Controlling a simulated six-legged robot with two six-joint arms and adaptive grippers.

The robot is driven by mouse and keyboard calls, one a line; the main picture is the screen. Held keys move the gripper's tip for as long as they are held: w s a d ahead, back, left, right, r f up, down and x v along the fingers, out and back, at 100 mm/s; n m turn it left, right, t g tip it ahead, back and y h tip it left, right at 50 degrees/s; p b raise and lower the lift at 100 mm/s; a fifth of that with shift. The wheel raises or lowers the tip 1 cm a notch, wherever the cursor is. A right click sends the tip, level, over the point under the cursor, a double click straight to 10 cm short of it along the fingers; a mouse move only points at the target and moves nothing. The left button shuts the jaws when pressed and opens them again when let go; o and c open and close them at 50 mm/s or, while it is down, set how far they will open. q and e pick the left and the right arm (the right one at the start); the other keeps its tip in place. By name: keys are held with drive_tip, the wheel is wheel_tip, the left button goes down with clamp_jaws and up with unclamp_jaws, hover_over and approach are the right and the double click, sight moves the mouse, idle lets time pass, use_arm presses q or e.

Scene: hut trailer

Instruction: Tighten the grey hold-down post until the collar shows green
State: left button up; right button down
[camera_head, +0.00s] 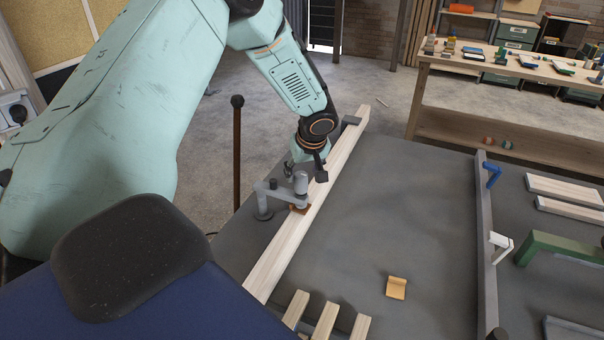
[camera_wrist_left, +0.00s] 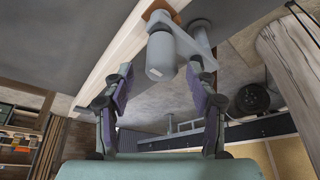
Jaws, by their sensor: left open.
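The grey hold-down post (camera_head: 300,182) is a short upright cylinder on the end of a grey clamp arm (camera_head: 270,189). A brown pad (camera_head: 299,210) lies under it on the long pale beam (camera_head: 278,250). My left gripper (camera_head: 306,172) is at the post's top, fingers pointing down. In the left wrist view the post (camera_wrist_left: 161,57) shows between the spread, purple-padded fingers of my open left gripper (camera_wrist_left: 161,68), with gaps on both sides. No green shows on the post, and I cannot make out the collar. My right gripper is not in view.
The grey bench top (camera_head: 400,220) is mostly clear right of the beam. A small yellow-orange block (camera_head: 396,287) lies there. Several short pale strips (camera_head: 325,320) stick out at the front. A grey rail (camera_head: 486,250) and a green bracket (camera_head: 555,248) are at right. A dark rod (camera_head: 237,150) stands left.

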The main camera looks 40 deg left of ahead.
sight(301, 174)
use_arm(q)
drive_tip(key=x, duration=0.3)
drive_tip(key=shift+s+a+r, duration=0.1)
drive_tip(key=shift+s+a, duration=0.05)
drive_tip(key=shift+a, duration=0.1)
drive_tip(key=shift+d, duration=0.35)
drive_tip(key=shift+a, duration=0.35)
drive_tip(key=c, duration=0.4)
drive_tip(key=shift+d, duration=0.15)
drive_tip(key=c, duration=0.5)
drive_tip(key=shift+c, duration=1.2)
drive_tip(key=shift+m, duration=0.5)
